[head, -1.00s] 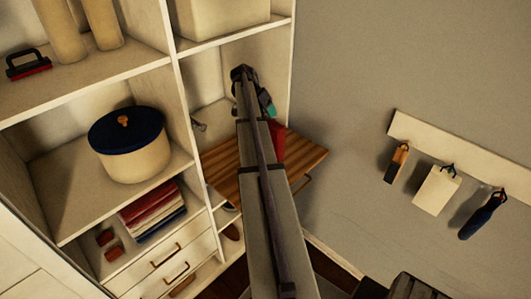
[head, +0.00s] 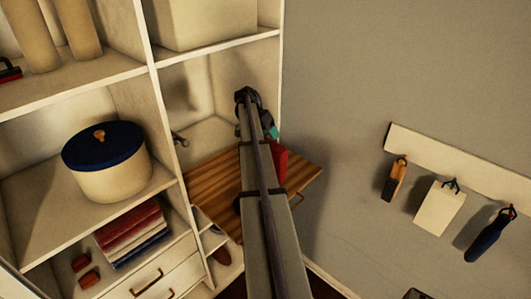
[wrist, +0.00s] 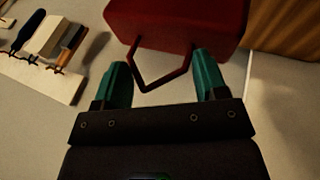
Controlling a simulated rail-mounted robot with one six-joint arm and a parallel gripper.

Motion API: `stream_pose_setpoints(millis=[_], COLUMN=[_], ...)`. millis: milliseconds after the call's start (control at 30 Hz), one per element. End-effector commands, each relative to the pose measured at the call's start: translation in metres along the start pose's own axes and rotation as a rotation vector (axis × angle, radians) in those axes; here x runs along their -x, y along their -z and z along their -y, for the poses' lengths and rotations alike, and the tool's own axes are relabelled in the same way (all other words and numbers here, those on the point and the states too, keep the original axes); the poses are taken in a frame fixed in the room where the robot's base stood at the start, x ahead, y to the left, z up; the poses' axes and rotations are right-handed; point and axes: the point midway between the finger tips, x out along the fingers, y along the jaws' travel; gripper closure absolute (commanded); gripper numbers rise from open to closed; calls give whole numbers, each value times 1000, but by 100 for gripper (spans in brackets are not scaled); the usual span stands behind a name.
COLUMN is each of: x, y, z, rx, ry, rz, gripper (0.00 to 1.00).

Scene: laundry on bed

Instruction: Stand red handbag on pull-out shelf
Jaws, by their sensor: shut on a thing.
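The red handbag (head: 280,160) shows partly in the head view, beside my arm, which hides the rest of it. In the wrist view the red handbag (wrist: 178,20) fills the top middle, with its dark handle loop between my fingers. My gripper (wrist: 163,78) has teal fingertips and is shut on the handbag's handle. In the head view my gripper (head: 270,132) is mostly behind my arm. The pull-out shelf (head: 215,190) is a slatted wooden board, drawn out of the cabinet. The bag appears over its right part; I cannot tell whether they touch.
The cabinet's white upright (head: 168,110) stands left of the shelf. A cream pot with a blue lid (head: 105,165) and folded cloths (head: 130,235) sit in the left compartments. A wall rack (head: 450,165) with hanging items is at right. Bare wall lies between.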

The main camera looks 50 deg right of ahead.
Motion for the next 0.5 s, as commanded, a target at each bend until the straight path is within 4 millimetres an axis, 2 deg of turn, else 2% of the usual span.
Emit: stream_pose_setpoints(millis=[67,267,500], x=[-2,-34,-30], y=[-1,-10,-9], z=[1,15,14], rx=[0,0,0], ry=[0,0,0], rz=[0,0,0], gripper=[92,92,93])
